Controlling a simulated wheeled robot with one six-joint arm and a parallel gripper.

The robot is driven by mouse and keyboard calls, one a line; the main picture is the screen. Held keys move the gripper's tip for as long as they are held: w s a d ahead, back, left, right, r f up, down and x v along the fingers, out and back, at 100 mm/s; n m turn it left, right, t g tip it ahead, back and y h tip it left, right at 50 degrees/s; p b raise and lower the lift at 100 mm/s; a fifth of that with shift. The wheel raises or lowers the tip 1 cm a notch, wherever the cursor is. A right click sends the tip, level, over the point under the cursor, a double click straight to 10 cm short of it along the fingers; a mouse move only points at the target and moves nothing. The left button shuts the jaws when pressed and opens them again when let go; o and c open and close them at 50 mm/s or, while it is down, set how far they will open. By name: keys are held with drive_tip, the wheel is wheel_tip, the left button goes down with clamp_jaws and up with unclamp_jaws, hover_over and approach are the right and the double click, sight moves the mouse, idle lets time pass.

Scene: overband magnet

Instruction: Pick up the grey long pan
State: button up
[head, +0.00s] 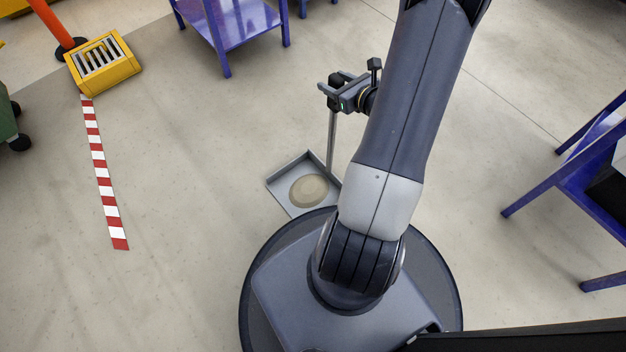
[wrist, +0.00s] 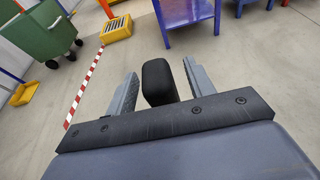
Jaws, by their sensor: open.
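The grey long pan (head: 283,182) is a shallow square tray on the floor beside my base, with a thin upright grey handle (head: 331,140). A flat round beige patch (head: 309,190) lies in the tray. My gripper (head: 340,93) is at the top of the handle. In the wrist view a black block (wrist: 158,80), which looks like the handle's grip, stands between my two grey fingers. The fingers are open, with a gap on each side of the block. My arm hides the tray's right side in the head view.
A red-and-white floor strip (head: 101,180) runs at the left to a yellow slotted box (head: 103,62). A purple table (head: 232,35) stands at the back, and another purple frame (head: 570,185) at the right. A green wheeled bin (wrist: 44,30) stands far left. Floor between is clear.

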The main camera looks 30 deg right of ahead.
drive_tip(key=shift+x, duration=0.85)
drive_tip(key=shift+c, duration=0.2)
clamp_jaws()
